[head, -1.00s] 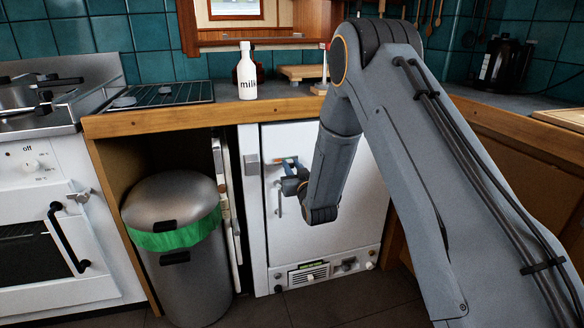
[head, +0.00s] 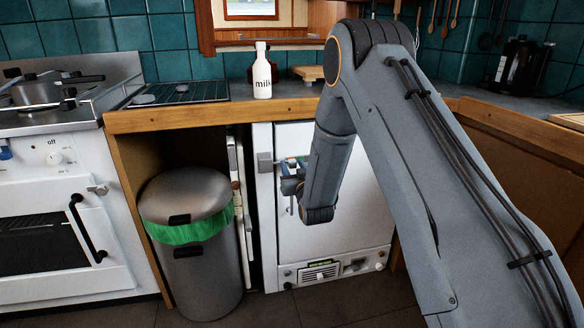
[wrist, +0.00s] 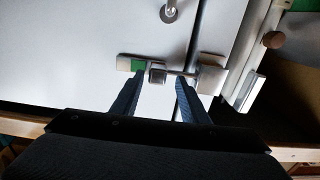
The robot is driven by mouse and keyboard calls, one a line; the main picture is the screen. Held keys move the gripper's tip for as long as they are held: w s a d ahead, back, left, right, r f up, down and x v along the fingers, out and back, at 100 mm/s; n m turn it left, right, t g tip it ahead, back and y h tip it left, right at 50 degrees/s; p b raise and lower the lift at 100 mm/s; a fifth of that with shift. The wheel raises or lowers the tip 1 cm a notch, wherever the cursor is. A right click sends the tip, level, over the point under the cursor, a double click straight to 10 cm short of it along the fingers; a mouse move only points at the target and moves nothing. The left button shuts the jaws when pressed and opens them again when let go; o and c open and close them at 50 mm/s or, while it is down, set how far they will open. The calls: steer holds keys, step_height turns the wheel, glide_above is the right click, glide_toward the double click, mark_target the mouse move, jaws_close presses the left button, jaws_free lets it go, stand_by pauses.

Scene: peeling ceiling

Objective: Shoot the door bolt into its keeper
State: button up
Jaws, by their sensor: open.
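The door bolt (wrist: 157,76) is a metal knob and rod on a plate with a green patch (wrist: 137,65), on the white cabinet door (head: 345,225). The rod runs right in the wrist view to the square metal keeper (wrist: 212,73) across the door's edge gap. I cannot tell how far it enters. The keeper (head: 265,162) also shows in the head view, left of the bolt. My gripper (wrist: 161,80) is open, its fingers either side of the knob; contact is unclear. In the head view my gripper (head: 290,180) partly covers the bolt.
A steel bin (head: 200,270) with a green liner stands left of the door, under the wooden counter edge (head: 200,118). A milk bottle (head: 262,78) stands on the counter. A white oven (head: 55,215) is at far left. A door handle (wrist: 169,12) is near the bolt.

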steer(key=shift+s, duration=0.1)
steer(key=s+d, duration=0.1)
steer(key=s, duration=0.6)
steer(key=shift+s, duration=0.25)
steer(key=shift+r, duration=0.1)
steer(key=s+d+r+g+h+p, duration=0.1)
steer(key=s+r+g, duration=0.35)
steer(key=s, duration=1.05)
steer(key=s+r+g, duration=0.1)
steer(key=s+g, duration=0.6)
steer(key=s, duration=0.7)
steer(key=s+d+r+g+h+p, duration=0.1)
steer(key=s+r+g, duration=0.35)
steer(key=s, duration=1.05)
steer(key=d+r+m+g+p, duration=0.1)
steer(key=d+r+p, duration=0.4)
steer(key=p, duration=0.8)
steer(key=d, duration=0.2)
steer(key=shift+d+r+m+g+h, duration=0.15)
steer(key=shift+d+m+g+h, duration=0.15)
steer(key=shift+d+m+g, duration=0.1)
